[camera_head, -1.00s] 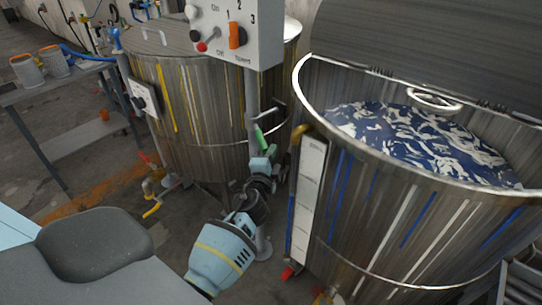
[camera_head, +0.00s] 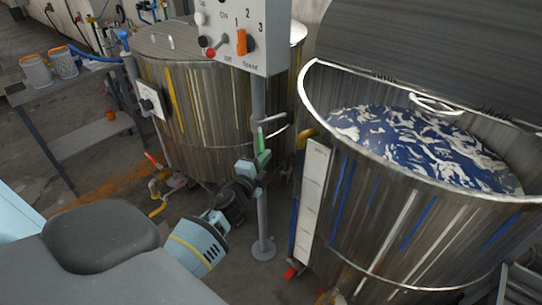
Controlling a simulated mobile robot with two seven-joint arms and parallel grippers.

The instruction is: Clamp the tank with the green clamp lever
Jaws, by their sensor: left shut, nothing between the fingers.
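The green clamp lever (camera_head: 263,149) sits on the grey upright post between the two tanks and hangs close to vertical. A thin metal clamp arm (camera_head: 277,131) sticks out beside it. The right tank (camera_head: 400,232) is open and holds blue and white paint. The left tank (camera_head: 205,122) has a flat metal top and yellow streaks. My left gripper (camera_head: 258,168) reaches in from below. It is shut and empty, with its tips at the lever's lower end; I cannot tell whether they touch. My right gripper is not in view.
A control box (camera_head: 243,35) with an orange switch is on the post above the lever. A level gauge strip (camera_head: 313,190) runs down the right tank's side. A grey bench (camera_head: 95,147) with pots stands at left. Valves and hoses (camera_head: 160,190) lie low beneath the left tank.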

